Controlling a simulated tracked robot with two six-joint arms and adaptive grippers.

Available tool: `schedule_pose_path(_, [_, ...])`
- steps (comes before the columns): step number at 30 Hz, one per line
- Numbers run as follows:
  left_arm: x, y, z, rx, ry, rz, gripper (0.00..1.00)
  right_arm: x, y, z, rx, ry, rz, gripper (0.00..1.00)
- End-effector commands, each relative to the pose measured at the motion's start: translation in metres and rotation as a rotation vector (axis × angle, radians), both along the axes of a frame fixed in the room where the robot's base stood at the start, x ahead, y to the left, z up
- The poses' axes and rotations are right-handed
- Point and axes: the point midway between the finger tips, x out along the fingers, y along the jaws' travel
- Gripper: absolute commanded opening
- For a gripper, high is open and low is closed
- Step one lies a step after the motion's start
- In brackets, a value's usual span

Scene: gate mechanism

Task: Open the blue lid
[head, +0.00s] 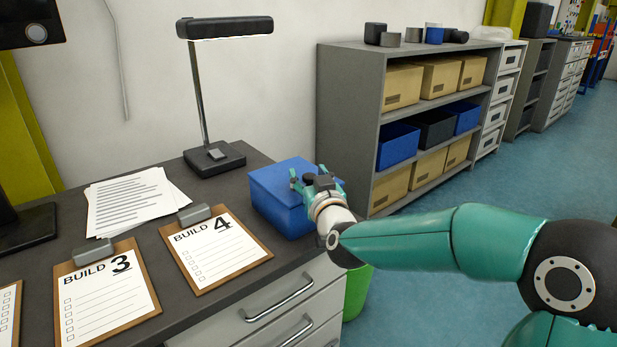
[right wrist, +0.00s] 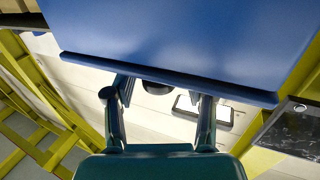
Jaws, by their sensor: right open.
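A blue box stands at the right end of the dark desk in the head view, and its blue lid (head: 280,178) looks closed on top. My right gripper (head: 308,183) is at the right side of the box and hides part of it. In the right wrist view a blue surface with a straight rim (right wrist: 165,75) crosses the upper part. The two fingers of my right gripper (right wrist: 163,98) are spread apart and empty, with their tips close to this rim. I cannot tell whether they touch it. My left gripper is not in view.
Clipboards marked BUILD 4 (head: 215,252) and BUILD 3 (head: 106,290) lie left of the box. Papers (head: 130,203) and a desk lamp (head: 214,157) are behind them. A grey shelf (head: 350,120) with bins stands right of the desk. A green bin (head: 356,292) is below the desk's edge.

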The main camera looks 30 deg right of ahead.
Motion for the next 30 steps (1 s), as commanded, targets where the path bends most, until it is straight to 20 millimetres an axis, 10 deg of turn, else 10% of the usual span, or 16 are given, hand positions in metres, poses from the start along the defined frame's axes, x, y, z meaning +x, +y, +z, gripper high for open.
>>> schedule_pose_path(5, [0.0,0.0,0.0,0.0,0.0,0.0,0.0,0.0,-0.001,0.0,0.0,0.0,-0.001,0.55])
schedule_pose_path(15, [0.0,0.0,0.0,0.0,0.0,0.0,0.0,-0.001,-0.001,0.0,0.0,0.0,-0.002,0.0])
schedule_pose_path(30, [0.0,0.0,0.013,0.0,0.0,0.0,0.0,-0.002,-0.003,0.007,-0.002,0.022,-0.004,0.0])
